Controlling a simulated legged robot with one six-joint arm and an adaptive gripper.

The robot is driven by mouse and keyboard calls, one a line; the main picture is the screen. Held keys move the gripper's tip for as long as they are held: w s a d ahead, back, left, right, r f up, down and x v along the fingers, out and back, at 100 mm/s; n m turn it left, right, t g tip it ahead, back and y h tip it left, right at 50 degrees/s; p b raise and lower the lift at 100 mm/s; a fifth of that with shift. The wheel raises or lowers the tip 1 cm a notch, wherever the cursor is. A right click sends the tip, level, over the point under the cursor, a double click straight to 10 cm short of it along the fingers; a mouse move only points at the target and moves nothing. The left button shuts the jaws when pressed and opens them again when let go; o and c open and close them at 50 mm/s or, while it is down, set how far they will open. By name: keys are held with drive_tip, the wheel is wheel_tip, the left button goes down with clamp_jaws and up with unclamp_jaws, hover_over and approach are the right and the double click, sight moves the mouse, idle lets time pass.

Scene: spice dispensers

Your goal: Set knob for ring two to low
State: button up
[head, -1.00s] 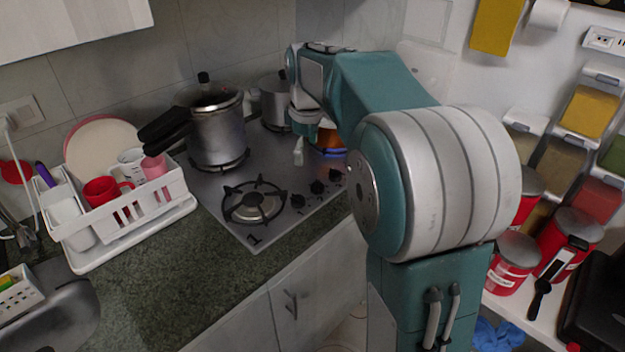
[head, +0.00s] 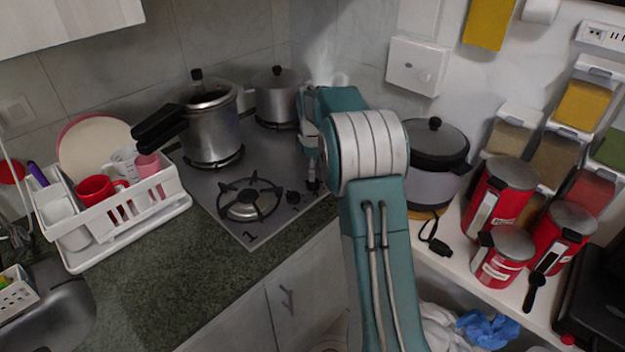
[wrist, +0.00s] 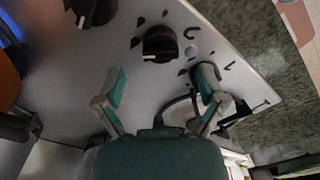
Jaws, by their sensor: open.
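In the wrist view a round black knob (wrist: 160,43) with a white pointer mark sits on the steel stove top, just beyond my fingertips. A second black knob (wrist: 92,12) is at the top left. My gripper (wrist: 160,76) is open, with one green-padded finger to each side below the nearer knob, not around it. In the head view a front knob (head: 293,197) shows on the stove top (head: 245,167), and my gripper (head: 312,183) is beside it, mostly behind my arm. Other knobs are hidden there. I cannot tell which knob is for ring two.
The front burner (head: 250,198) is bare. A pressure cooker (head: 207,125) and a smaller pot (head: 277,97) stand on back burners. A dish rack (head: 120,210) is at left. A rice cooker (head: 436,160) and red canisters (head: 500,195) stand on the right shelf.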

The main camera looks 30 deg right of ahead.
drive_tip(key=shift+f, duration=2)
drive_tip(key=c, duration=1.1)
